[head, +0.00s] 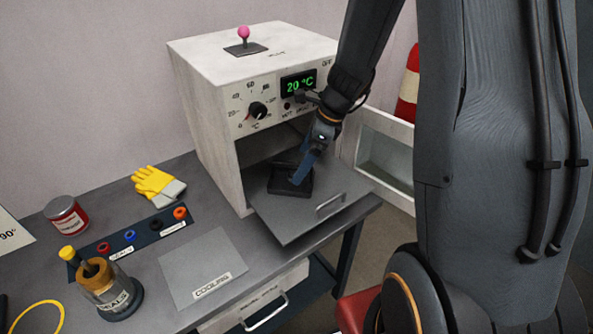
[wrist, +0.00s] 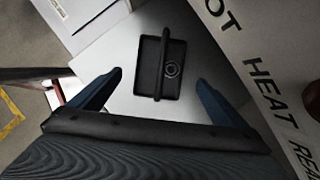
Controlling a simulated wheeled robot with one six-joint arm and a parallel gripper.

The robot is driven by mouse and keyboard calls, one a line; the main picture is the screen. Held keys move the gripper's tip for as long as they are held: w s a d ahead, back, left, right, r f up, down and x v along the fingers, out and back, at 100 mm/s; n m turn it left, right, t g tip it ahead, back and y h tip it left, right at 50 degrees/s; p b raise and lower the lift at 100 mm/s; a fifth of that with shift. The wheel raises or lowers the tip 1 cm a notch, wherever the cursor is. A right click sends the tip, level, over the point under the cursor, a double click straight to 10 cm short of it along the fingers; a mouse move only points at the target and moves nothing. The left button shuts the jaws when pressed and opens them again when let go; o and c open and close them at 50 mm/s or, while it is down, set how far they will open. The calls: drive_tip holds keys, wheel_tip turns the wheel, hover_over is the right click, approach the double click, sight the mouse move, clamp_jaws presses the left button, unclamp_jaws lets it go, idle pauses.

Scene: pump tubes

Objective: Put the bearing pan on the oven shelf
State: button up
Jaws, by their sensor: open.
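The bearing pan (head: 290,180) is a small black rectangular tray. It rests on the grey oven shelf (head: 285,226), which sticks out of the white oven (head: 210,110). In the wrist view the pan (wrist: 146,80) has a bar handle across it and a round bearing (wrist: 172,68) inside. My gripper (head: 298,176) reaches down close to the pan, and its near jaw hides part of it. In the wrist view my gripper's blue fingers (wrist: 160,82) are spread wide on either side of the pan, apart from it.
The oven door (head: 385,150) stands open at the right, and its display reads 20 °C. On the bench are a COOLING plate (head: 203,267), yellow gloves (head: 157,186), a strip of coloured rings (head: 130,237), a red tin (head: 66,216) and a jar (head: 108,290).

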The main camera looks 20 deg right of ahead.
drive_tip(key=v, duration=0.4)
drive_tip(key=shift+s+r+b, duration=0.15)
drive_tip(key=shift+r+b, duration=0.15)
drive_tip(key=shift+r, duration=0.1)
drive_tip(key=s+a+n+h, duration=0.2)
drive_tip(key=s+n, duration=0.5)
drive_tip(key=n, duration=0.4)
drive_tip(key=s+a+r+n+h, duration=0.1)
drive_tip(key=s+a+n+h, duration=0.1)
drive_tip(key=s+n, duration=0.6)
drive_tip(key=n, duration=0.4)
drive_tip(key=shift+r, duration=0.25)
drive_tip(key=shift+f+g+b, duration=0.3)
drive_tip(key=shift+f+b, duration=0.05)
drive_tip(key=shift+f, duration=0.1)
drive_tip(key=shift+c, duration=0.2)
